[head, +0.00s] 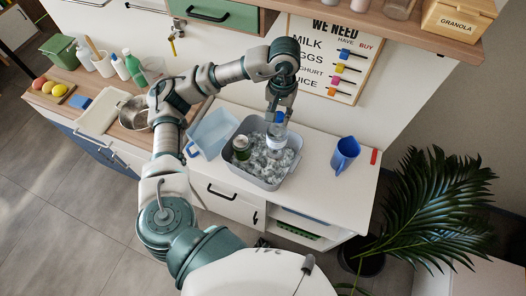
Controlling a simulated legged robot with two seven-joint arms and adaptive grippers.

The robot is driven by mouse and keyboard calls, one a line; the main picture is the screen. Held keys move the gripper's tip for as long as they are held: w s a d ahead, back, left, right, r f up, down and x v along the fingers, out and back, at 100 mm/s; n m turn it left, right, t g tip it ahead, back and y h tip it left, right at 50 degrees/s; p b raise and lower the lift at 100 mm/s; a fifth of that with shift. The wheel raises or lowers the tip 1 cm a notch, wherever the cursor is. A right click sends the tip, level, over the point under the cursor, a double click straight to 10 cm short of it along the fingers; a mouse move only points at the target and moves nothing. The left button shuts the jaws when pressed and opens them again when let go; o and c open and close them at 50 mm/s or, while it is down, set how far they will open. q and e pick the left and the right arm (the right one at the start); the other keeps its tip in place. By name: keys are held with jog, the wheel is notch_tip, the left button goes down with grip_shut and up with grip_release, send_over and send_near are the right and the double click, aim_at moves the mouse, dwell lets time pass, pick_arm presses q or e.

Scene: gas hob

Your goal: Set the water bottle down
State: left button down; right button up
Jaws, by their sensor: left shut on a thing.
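My left gripper (280,108) points down over the grey tub (281,182) and is shut on the water bottle (276,138) near its blue cap. The bottle is clear with a pale label and looks about upright. Its lower part is at the ice (276,165) in the tub; I cannot tell whether it touches the ice. A dark green can (241,148) stands in the ice at the tub's left side. My right gripper is not in view.
A metal pot (134,113) is at the left. A shopping board (335,55) is behind.

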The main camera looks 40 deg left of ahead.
aim_at(280, 126)
pick_arm(q)
jog(key=shift+w+f, duration=0.15)
jog(key=shift+f, duration=0.35)
jog(key=f, duration=0.4)
jog(key=shift+s+d, duration=0.2)
jog(key=shift+d, duration=0.1)
jog(key=shift+f, duration=0.75)
jog(key=f, duration=0.3)
jog(key=shift+w+a+f+p, duration=0.1)
jog(key=shift+a+f+p, duration=0.1)
jog(key=shift+a+p, duration=0.15)
jog(key=shift+a+f, duration=0.1)
jog(key=shift+f, duration=0.1)
jog(key=c, duration=0.8)
grip_release()
jog(key=shift+c, duration=0.2)
jog(key=shift+d+r, duration=0.1)
jog(key=shift+d, duration=0.25)
jog(key=shift+r, duration=0.4)
notch_tip(280, 126, up, 11)
jog(key=shift+r+b, duration=0.1)
jog(key=shift+b, duration=0.25)
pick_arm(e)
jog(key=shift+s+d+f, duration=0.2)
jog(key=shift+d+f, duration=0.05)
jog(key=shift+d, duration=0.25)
pick_arm(q)
jog(key=shift+a, duration=0.2)
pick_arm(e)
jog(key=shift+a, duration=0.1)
